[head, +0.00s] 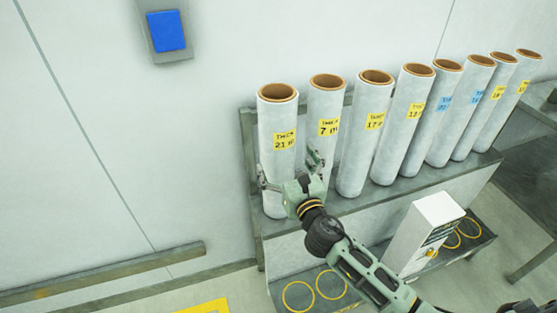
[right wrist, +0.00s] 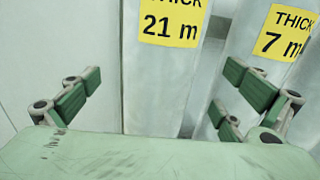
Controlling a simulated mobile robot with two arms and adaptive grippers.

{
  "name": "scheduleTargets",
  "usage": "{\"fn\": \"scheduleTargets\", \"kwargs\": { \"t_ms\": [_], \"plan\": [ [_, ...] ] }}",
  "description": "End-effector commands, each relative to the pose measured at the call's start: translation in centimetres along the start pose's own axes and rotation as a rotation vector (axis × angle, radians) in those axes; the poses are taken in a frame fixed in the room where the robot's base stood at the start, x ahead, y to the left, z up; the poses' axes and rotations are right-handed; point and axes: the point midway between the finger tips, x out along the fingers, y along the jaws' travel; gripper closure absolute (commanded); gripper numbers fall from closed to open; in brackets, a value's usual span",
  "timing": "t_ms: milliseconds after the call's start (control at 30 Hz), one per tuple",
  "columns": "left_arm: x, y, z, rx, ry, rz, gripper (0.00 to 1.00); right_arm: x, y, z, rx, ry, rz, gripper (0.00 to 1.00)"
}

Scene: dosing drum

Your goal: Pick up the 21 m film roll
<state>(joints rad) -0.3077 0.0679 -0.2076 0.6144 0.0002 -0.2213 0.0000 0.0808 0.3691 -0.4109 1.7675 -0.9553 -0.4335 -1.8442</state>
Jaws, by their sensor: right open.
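The 21 m film roll (head: 279,115) stands upright at the left end of the shelf in the head view, with a yellow "THICK 21 m" label. It also shows in the right wrist view (right wrist: 157,85), upright between the fingers, its label at the top. My right gripper (head: 288,170) is open at the lower part of this roll, one finger on each side in the picture. In the right wrist view its green-padded fingers (right wrist: 160,100) are spread wide. I cannot tell whether they touch the roll. The gripper hides part of the roll's lower right side. My left gripper is not in view.
The 7 m roll (head: 325,105) stands close on the right, near the right-hand finger. Several more rolls with yellow or blue labels (head: 375,121) continue along the shelf (head: 430,183). A white box (head: 424,234) stands on the lower shelf. A blue panel (head: 167,31) is on the wall.

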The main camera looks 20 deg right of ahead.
Motion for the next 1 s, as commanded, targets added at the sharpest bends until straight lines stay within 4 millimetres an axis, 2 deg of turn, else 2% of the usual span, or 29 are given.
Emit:
{"fn": "scheduleTargets", "kwargs": {
  "t_ms": [400,733,1000],
  "plan": [
    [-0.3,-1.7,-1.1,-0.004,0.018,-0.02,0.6,5.2,-0.2,-0.1,0.005,0.001,-0.002,0.0],
    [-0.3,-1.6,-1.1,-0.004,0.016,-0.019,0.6,5.9,-0.2,-0.2,0.005,0.002,0.0,0.0],
    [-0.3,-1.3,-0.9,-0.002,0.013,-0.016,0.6,5.9,-0.2,-0.2,0.006,0.003,0.0,0.23]
  ]
}}
